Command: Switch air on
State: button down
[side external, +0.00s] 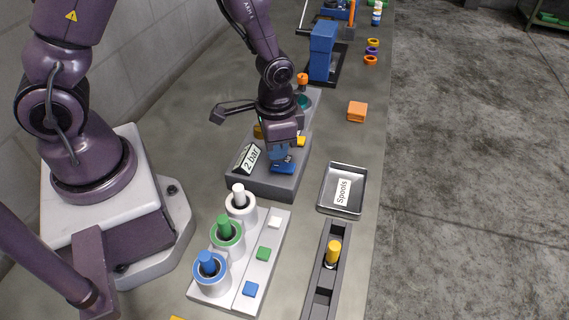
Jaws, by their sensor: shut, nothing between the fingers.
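A grey block (262,188) stands on the bench at the middle, with a white label reading "2 bar" (247,158) on a black wedge. A small blue part (283,168), perhaps the air switch, sits on its top at the right of the label. My gripper (279,155) points down just above this blue part, with its fingers shut and empty. I cannot tell whether the fingertips touch it. The gripper body hides the back of the block, where yellow parts (300,141) partly show.
In front is a pale rack (236,288) with white, green and blue cylinders. A metal tray labelled "Spools" (335,212) and a dark channel with a yellow piece (332,254) lie to the right. An orange block (357,111) and a blue press-like fixture (322,52) stand behind.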

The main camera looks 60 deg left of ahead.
jog(key=shift+r, duration=2.2)
jog(key=s+r+g, duration=0.1)
jog(key=s, duration=0.1)
notch_tip(320, 180, up, 21)
jog(key=n+t, duration=0.3)
jog(key=t, duration=0.4)
send_over(277, 166)
jog(key=s+a, duration=0.3)
jog(key=s, duration=0.8)
jog(key=shift+w+d+r, duration=0.1)
jog(key=shift+w+d, duration=0.05)
jog(key=shift+w, duration=0.1)
